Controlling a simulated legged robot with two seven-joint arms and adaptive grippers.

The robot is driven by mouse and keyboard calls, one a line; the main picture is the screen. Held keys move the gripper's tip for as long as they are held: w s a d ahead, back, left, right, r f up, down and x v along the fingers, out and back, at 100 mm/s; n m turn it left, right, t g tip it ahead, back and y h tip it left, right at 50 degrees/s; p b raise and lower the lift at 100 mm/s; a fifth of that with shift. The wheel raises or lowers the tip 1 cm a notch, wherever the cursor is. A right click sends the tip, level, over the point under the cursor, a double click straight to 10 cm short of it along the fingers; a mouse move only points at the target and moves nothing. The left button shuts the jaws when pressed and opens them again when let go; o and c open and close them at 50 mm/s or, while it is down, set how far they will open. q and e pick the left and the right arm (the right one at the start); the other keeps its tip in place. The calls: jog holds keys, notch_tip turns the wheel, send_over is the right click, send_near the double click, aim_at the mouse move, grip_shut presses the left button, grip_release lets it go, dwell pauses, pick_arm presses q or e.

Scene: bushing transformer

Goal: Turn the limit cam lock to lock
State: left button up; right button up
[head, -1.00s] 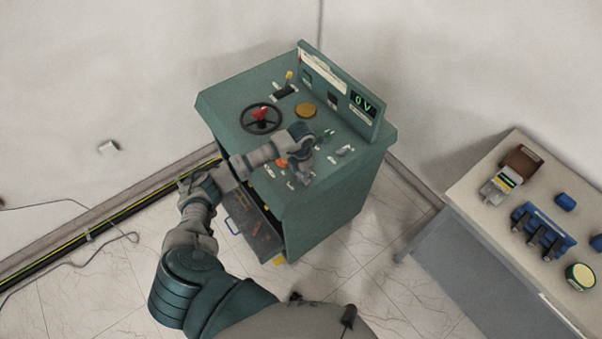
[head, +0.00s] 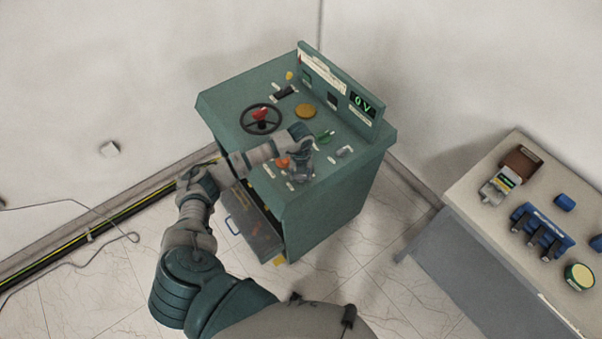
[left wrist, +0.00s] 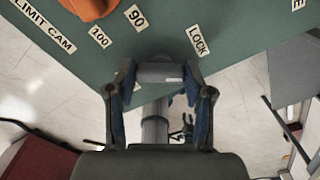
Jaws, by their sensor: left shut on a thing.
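The limit cam lock (left wrist: 160,73) is a small grey handle at the edge of the green panel, with a LOCK label (left wrist: 198,41) to its right and labels 90 and 100 to its left. My left gripper (left wrist: 160,79) has one finger on each side of it and is shut on it. In the head view my left gripper (head: 302,174) points down at the front of the console's top, and the lock is hidden there by the gripper. An orange knob (left wrist: 88,6) is at the top of the left wrist view, near the LIMIT CAM label. My right gripper is not in view.
The green console (head: 325,215) carries a black handwheel (head: 246,128), a yellow round knob (head: 306,110), a green knob (head: 326,137) and a raised display panel reading 0 V. An open drawer (head: 254,232) juts out at its front. A table (head: 480,215) with devices stands right.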

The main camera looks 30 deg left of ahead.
aim_at(301, 175)
pick_arm(q)
jog(key=n+p, duration=0.1)
jog(key=n, duration=0.4)
jog(key=shift+s, duration=0.1)
jog(key=shift+n, duration=1)
jog(key=shift+f, duration=0.1)
jog(key=o, duration=1.2)
jog(key=shift+c, duration=0.2)
jog(key=shift+r, duration=0.3)
notch_tip(301, 175, up, 11)
jog(key=shift+w+r, duration=0.15)
jog(key=shift+w, duration=0.05)
